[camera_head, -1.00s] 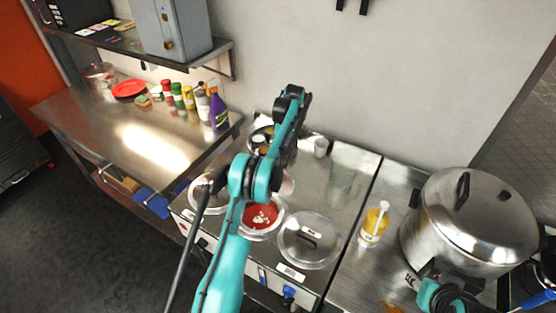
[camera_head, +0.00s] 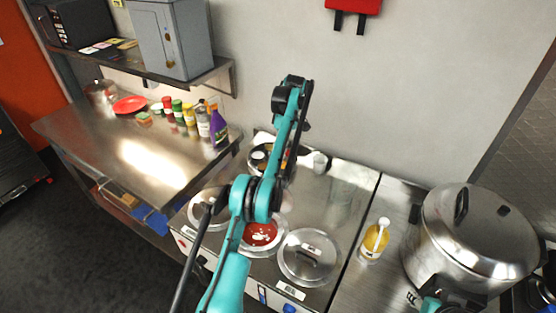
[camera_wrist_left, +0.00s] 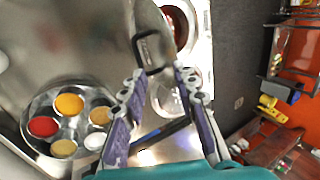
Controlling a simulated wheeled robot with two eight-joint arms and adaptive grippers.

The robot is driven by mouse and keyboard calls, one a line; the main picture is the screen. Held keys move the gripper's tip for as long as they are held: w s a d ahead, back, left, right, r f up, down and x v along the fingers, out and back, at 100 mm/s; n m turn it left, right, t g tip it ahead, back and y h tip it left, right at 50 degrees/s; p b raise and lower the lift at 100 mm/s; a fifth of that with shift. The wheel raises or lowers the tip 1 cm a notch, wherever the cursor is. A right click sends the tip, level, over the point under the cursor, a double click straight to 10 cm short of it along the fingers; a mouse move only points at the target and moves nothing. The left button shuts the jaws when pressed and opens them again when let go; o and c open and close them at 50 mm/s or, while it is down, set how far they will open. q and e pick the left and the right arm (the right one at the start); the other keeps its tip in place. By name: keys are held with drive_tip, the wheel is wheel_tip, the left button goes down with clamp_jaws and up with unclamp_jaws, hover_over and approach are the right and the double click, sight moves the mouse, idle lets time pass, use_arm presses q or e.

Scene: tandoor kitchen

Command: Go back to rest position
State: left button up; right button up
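My left arm rises teal from the bottom middle of the head view and reaches over the steel counter (camera_head: 335,205). Its gripper is hidden behind the arm there. In the left wrist view my left gripper (camera_wrist_left: 158,76) is open, with nothing between its two purple-grey fingers. A round spice tray (camera_wrist_left: 28,118) with several colourful cups lies below, left of the fingers. Only a teal and black piece of my right arm shows at the bottom right of the head view. My right gripper is not seen.
A lidded pot (camera_head: 308,257) and an open pot of red food (camera_head: 262,234) sit in the counter. A yellow bottle (camera_head: 375,240) and a large steel pot (camera_head: 452,245) stand at right. Bottles, including a purple one (camera_head: 218,128), line the left table (camera_head: 85,130), under a shelf (camera_head: 160,75).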

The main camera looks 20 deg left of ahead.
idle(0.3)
use_arm(q)
drive_tip(key=s+d+r+m+t+b, duration=0.65)
drive_tip(key=s+d+m, duration=0.25)
drive_tip(key=s, duration=0.2)
drive_tip(key=s+d+f+m+t+b, duration=0.3)
drive_tip(key=s+f+m, duration=0.1)
drive_tip(key=s+f, duration=0.4)
drive_tip(key=s+d+f+m+t+b, duration=0.3)
drive_tip(key=s+f, duration=0.6)
drive_tip(key=s, duration=0.3)
drive_tip(key=shift+s+f+m+b, duration=0.2)
drive_tip(key=shift+m+b, duration=0.1)
drive_tip(key=shift+m, duration=0.2)
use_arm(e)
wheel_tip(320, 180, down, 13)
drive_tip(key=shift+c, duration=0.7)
use_arm(q)
drive_tip(key=shift+w, duration=0.1)
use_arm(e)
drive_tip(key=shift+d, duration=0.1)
